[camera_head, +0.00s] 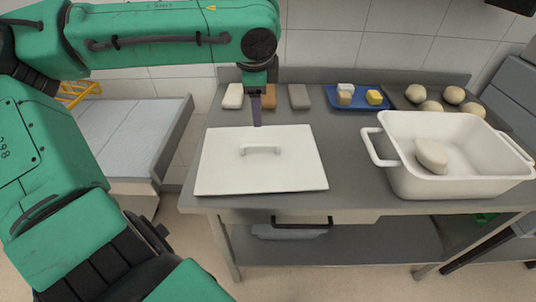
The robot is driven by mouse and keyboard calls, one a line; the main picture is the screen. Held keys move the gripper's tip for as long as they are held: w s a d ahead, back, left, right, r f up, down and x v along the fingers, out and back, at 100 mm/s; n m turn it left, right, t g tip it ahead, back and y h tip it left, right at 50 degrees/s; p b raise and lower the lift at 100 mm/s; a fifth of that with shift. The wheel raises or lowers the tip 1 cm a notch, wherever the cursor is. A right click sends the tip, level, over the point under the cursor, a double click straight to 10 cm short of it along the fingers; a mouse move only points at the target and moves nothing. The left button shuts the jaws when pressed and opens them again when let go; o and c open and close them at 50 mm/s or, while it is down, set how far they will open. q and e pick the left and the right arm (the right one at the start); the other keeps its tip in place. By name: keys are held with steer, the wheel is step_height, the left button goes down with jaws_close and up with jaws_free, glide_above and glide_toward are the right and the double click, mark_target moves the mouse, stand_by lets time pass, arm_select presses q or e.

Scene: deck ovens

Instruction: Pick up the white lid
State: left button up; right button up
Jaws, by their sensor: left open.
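The white lid (290,172) lies flat on the left part of the grey metal table (352,185). A raised white handle (260,150) stands at its middle. My left gripper (257,122) points down just behind the lid's handle, near the lid's far edge. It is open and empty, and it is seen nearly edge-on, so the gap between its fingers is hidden. I cannot tell whether its tips touch the lid. My right gripper does not show.
A white tub (450,188) with a dough piece (431,154) stands on the right. Behind are a blue tray (357,104) with small blocks, a grey block (299,96), a white block (233,96) and several dough balls (453,95). Bare tabletop lies between lid and tub.

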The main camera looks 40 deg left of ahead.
mark_target(260, 144)
arm_select(q)
steer(key=x, duration=1.4)
steer(key=shift+w+a+f+b, duration=0.15)
steer(key=shift+w+f+b, duration=0.15)
steer(key=shift+f+b, duration=0.1)
steer(key=shift+s+r, duration=0.1)
jaws_close()
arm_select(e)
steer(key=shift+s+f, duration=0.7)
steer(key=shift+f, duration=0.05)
